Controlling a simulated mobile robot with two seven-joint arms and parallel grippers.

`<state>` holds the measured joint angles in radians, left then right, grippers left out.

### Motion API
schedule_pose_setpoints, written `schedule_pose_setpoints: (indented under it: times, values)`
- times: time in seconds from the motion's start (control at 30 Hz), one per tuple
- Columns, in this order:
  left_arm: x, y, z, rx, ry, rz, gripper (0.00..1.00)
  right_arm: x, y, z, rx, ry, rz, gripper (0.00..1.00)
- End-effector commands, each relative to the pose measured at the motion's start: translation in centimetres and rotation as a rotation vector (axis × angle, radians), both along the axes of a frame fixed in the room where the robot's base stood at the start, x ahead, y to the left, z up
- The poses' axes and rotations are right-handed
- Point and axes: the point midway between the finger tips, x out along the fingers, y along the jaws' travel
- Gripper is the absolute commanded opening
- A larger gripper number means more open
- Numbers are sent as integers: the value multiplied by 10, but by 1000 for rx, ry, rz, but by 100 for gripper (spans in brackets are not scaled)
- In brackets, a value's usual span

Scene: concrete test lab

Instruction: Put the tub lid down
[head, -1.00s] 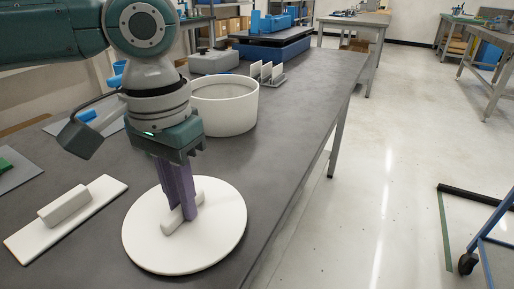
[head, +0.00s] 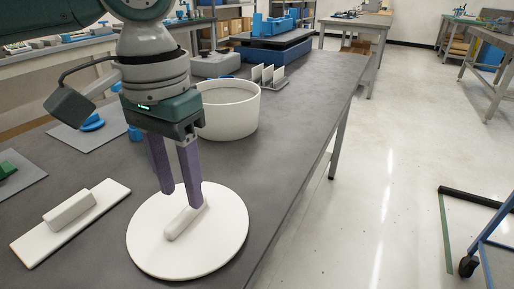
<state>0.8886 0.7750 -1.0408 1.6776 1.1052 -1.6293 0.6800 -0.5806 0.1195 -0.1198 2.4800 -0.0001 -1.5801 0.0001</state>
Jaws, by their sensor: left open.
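The round white tub lid (head: 222,240) lies flat on the dark table in the head view, near its front right edge. Its bar handle (head: 184,221) stands up across the middle. My left gripper (head: 181,200) is above the lid with its two purple fingers spread apart, one on each side of the handle, holding nothing. The white round tub (head: 232,115) stands open behind the gripper, its left part hidden by my arm. My right gripper is out of view.
A white rectangular plate with a bar handle (head: 92,232) lies left of the lid. A rack with upright white plates (head: 268,77) and a grey box (head: 214,64) stand farther back. The table's right edge (head: 300,200) is close to the lid.

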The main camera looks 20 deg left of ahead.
Motion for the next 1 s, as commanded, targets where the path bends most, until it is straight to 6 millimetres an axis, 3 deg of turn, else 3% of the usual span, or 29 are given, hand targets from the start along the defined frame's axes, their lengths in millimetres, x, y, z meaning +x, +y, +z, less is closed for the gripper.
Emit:
schedule_pose_setpoints:
  times: [0.03, 0.2, 0.33, 0.47, 0.57, 0.83, 0.9, 1.0]
  values:
    - [1, 0, 16, -1, -4, -1, 47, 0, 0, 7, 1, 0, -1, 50]
    - [1, 0, 53, -1, -3, 1, 47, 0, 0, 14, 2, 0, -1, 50]
    - [0, 0, 72, -1, -1, 0, 47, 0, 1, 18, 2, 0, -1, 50]
    - [-1, -2, 78, -3, 0, -8, 47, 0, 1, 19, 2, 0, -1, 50]
    - [-7, -16, 67, -21, -8, -64, 47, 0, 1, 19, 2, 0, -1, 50]
    - [-53, -99, 4, -195, -161, -307, 47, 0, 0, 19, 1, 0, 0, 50]
    - [-67, -110, -5, -232, -215, -313, 47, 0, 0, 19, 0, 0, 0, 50]
    - [-88, -111, -15, -244, -281, -275, 47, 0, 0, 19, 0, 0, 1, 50]
